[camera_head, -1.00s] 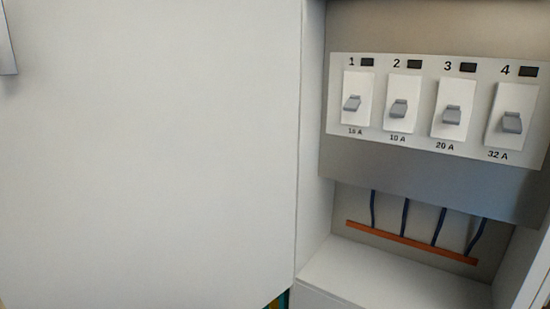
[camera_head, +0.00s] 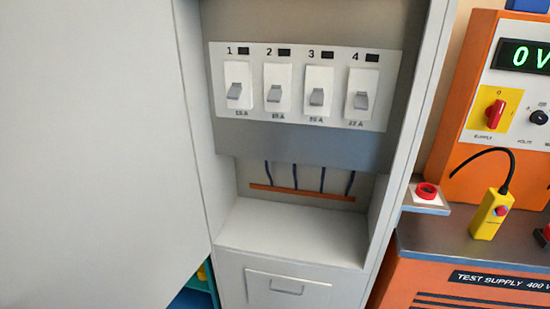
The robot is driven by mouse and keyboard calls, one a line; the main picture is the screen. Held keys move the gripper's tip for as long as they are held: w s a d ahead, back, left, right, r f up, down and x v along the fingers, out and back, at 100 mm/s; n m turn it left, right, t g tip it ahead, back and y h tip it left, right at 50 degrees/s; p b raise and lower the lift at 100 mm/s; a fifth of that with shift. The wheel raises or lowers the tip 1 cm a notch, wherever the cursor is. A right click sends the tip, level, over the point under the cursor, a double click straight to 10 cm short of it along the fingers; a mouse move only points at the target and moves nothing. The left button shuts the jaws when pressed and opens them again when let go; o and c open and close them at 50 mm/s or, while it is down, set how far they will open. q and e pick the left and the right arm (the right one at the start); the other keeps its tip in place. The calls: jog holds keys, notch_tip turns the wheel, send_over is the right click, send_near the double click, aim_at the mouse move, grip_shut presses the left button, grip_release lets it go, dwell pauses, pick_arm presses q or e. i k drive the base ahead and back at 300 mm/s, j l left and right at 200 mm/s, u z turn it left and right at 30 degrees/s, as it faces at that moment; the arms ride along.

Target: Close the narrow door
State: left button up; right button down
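The narrow door (camera_head: 95,150) is a plain pale grey panel filling the left of the head view. It stands open, swung out from the left side of a narrow grey cabinet (camera_head: 290,262). The door's handle is out of view. Neither of my grippers is in view.
To the right stands an orange test supply (camera_head: 480,130) with a display reading 0 V. A yellow pendant (camera_head: 490,214) with a black cable and a red-topped button (camera_head: 427,191) sit beside it. A drawer front (camera_head: 288,288) is below the cabinet opening.

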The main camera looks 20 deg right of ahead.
aim_at(101, 206)
jog(key=k+z, duration=0.3)
jog(key=k, duration=0.3)
jog(key=k+l+z, duration=0.25)
jog(key=k, duration=0.3)
